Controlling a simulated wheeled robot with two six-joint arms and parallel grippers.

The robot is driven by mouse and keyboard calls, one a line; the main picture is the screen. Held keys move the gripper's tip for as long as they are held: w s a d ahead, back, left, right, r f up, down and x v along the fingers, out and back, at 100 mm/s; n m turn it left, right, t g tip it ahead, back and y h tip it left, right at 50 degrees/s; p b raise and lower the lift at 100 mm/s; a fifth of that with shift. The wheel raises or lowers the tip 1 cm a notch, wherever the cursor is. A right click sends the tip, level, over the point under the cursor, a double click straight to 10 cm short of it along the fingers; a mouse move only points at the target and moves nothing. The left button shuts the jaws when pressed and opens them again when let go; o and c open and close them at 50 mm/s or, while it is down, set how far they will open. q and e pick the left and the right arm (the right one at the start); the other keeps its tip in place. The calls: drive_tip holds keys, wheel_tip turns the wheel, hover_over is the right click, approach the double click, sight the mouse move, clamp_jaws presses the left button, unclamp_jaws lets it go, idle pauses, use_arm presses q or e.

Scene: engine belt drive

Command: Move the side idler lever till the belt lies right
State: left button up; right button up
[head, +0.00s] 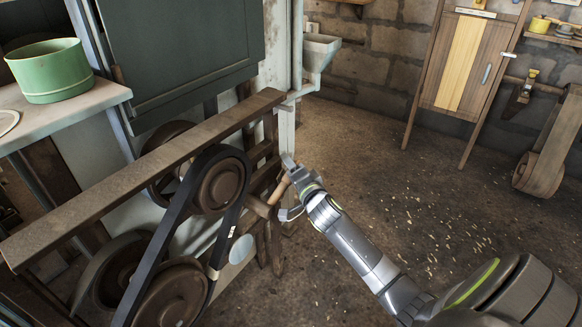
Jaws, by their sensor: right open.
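A black belt (162,238) runs around an upper brown pulley (222,187) and a lower brown pulley (175,298) at the left of the head view. A pale round disc (242,249) sits beside the belt's right strand; I cannot tell whether it is the idler. A wooden lever handle (277,192) sticks out to the right of the upper pulley. My right gripper (285,188) is open at the handle's end, its fingers on either side of it. Contact cannot be told. The lever's pivot is hidden. My left gripper is not in view.
A long wooden beam (120,180) crosses above the pulleys. A green round tub (52,70) stands on a pale bench at the left. A wooden cabinet (460,65) stands at the back right. The floor (370,150) beyond my right arm is free apart from small chips.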

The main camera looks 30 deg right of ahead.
drive_tip(key=shift+w, duration=0.2)
clamp_jaws()
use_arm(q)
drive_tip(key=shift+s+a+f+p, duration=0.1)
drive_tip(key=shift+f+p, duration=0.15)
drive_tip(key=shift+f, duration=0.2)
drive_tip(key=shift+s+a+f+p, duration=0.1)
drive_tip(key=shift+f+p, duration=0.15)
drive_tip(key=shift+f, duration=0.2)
use_arm(e)
drive_tip(key=f, duration=0.1)
drive_tip(key=f+m+g, duration=0.1)
drive_tip(key=f+m, duration=0.1)
drive_tip(key=shift+w+d+f+y, duration=0.1)
drive_tip(key=shift+d+f+y, duration=0.2)
drive_tip(key=shift+d, duration=0.1)
unclamp_jaws()
drive_tip(key=shift+r, duration=0.1)
